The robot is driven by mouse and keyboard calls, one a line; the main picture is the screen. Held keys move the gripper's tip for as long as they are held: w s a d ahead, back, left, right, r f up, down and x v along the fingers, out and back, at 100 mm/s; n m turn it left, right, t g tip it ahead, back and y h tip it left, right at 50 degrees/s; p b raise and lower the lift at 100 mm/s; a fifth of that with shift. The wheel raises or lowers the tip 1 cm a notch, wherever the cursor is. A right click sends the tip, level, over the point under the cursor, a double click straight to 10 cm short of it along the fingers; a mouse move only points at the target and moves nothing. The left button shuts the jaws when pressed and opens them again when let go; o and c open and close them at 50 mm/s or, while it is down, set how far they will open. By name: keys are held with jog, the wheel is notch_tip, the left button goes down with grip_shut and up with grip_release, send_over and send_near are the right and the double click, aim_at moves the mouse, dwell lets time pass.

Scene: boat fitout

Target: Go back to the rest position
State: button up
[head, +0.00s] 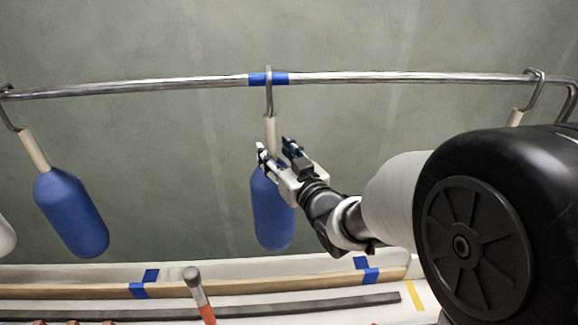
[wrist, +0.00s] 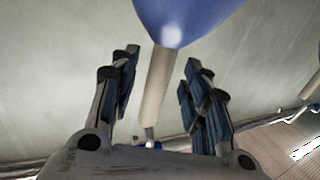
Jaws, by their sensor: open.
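My gripper (head: 275,149) is open in front of the middle blue fender (head: 272,215), at the height of its beige sleeve (head: 270,129). The fender hangs by a metal hook (head: 268,90) from the rail (head: 150,86), at the blue tape band on it. In the wrist view the open fingers (wrist: 160,62) stand either side of the sleeve (wrist: 155,88), with gaps on both sides. The fender's blue body (wrist: 178,18) shows at the top there. How deep the sleeve lies between the fingers I cannot tell.
Another blue fender (head: 72,213) hangs at the left. A further hook (head: 533,92) with a beige sleeve hangs at the right, partly hidden by my arm. Below are a wooden ledge (head: 210,290) with blue tape marks and a hammer-like tool (head: 198,292) with an orange handle.

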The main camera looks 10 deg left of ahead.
jog(key=s+d+f+m+g+h, duration=0.1)
jog(key=s+d+m+g+h, duration=0.15)
jog(key=s+d+h, duration=0.65)
jog(key=s+d+f+m+g+h, duration=0.1)
jog(key=s+d+f+m, duration=0.3)
jog(key=d, duration=1)
jog(key=s+d+g, duration=0.2)
jog(key=s+g, duration=0.1)
jog(key=s, duration=0.7)
jog(key=s+d+f+g, duration=0.1)
jog(key=s+d+g, duration=0.1)
jog(key=s, duration=0.8)
jog(key=shift+m+g+h, duration=0.4)
jog(key=shift+m+g, duration=0.05)
jog(key=shift+g, duration=0.2)
jog(key=shift+c, duration=0.3)
